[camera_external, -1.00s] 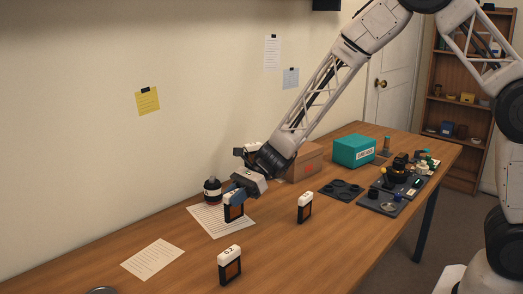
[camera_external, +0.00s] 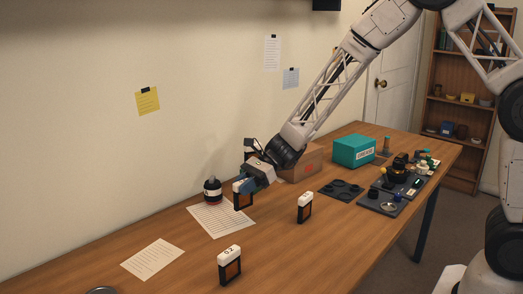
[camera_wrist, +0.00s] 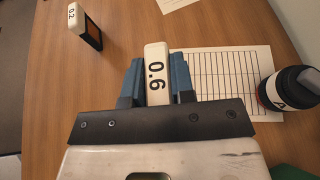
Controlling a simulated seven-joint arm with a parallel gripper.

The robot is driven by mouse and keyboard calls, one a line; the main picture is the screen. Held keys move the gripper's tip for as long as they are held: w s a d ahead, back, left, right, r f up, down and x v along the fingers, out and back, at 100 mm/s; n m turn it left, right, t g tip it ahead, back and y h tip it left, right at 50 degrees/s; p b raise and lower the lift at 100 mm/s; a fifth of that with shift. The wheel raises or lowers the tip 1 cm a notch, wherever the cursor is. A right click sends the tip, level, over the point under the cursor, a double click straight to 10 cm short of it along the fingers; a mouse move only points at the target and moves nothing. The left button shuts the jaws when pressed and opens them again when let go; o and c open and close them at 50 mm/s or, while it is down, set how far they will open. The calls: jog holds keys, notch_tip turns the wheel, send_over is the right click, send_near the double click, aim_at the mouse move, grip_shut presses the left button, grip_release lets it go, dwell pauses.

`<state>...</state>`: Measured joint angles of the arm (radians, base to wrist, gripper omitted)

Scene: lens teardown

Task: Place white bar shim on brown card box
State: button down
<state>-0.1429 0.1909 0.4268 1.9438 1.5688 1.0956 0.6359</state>
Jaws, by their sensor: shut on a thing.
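My gripper (camera_external: 249,183) is shut on a white-topped piece with a dark frame and an orange-brown window (camera_external: 242,199). In the wrist view its white top bar (camera_wrist: 156,62) reads 0.6 and sits between my two blue fingers (camera_wrist: 157,84). The piece is upright, over or near the lined sheet; its exact height above the table is hard to tell. The brown card box (camera_external: 309,159) stands behind and right of my gripper, partly hidden by my arm.
Similar white-topped pieces stand at front (camera_external: 229,265) and right (camera_external: 304,207). A dark bottle (camera_external: 212,191) stands left of my gripper by the lined sheet (camera_external: 218,222). A teal box (camera_external: 354,151), a black tray (camera_external: 342,190) and cluttered parts lie right. The front-left table is mostly clear.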

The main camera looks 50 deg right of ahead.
jog(key=s+d+r+m+t+h, duration=0.1)
jog(key=s+d+r+m+t, duration=0.1)
jog(key=d, duration=1)
jog(key=s+d+r+m+t+h, duration=0.1)
jog(key=s+d+r+m+t, duration=0.1)
jog(key=d, duration=1.1)
jog(key=s+d+r+m+t+h, duration=0.1)
jog(key=d+r, duration=0.5)
jog(key=d, duration=0.7)
jog(key=s+m+t, duration=0.1)
jog(key=m+t, duration=0.1)
jog(key=t, duration=0.1)
jog(key=shift+m+h, duration=0.3)
jog(key=shift+h, duration=0.1)
jog(key=shift+w, duration=0.1)
jog(key=w+d+f, duration=0.1)
jog(key=w+d, duration=0.1)
jog(key=w, duration=1.3)
jog(key=shift+w+d+f, duration=0.3)
jog(key=shift+w+d, duration=0.05)
jog(key=shift+d, duration=0.05)
jog(key=shift+f, duration=1.75)
jog(key=shift+f, duration=0.1)
